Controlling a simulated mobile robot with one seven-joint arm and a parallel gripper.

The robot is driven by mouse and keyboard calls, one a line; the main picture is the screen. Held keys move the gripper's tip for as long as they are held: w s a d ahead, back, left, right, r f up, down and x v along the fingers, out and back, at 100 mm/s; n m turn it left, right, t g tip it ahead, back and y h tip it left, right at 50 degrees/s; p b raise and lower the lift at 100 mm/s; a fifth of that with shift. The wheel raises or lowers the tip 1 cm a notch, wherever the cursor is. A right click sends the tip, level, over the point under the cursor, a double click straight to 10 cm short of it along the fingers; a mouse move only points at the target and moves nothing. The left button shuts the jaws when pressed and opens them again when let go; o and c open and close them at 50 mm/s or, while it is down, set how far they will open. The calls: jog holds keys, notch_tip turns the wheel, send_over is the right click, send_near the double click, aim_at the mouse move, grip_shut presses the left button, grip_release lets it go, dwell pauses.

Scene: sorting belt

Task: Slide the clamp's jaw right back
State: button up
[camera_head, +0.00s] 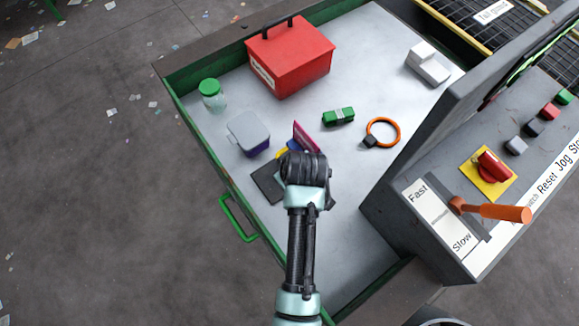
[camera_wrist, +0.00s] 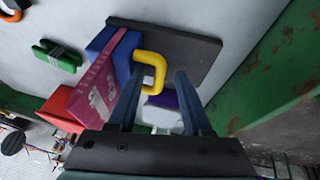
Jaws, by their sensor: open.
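The clamp has a dark base plate (camera_wrist: 190,48), which also shows in the head view (camera_head: 267,183). Blue blocks stand on the plate, and a yellow loop handle (camera_wrist: 151,58) sits beside the right-hand blue block (camera_wrist: 126,58). A magenta printed piece (camera_wrist: 100,85) stands upright between the blue parts; I cannot tell how tightly it is held. My gripper (camera_wrist: 158,74) is open, its fingertips on either side of the yellow handle; contact is unclear. In the head view my wrist hides most of the clamp and the fingers.
A grey-lidded purple tub (camera_head: 248,133) stands left of the clamp, a green-capped jar (camera_head: 212,95) beyond it. A red box (camera_head: 290,57), a green block (camera_head: 338,117) and an orange ring (camera_head: 383,131) lie farther back. The control panel (camera_head: 420,200) stands right. Bare tray surface lies front right.

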jog(key=shift+w+f, duration=0.2)
jog(key=shift+f, duration=0.2)
grip_shut()
dwell(1.3)
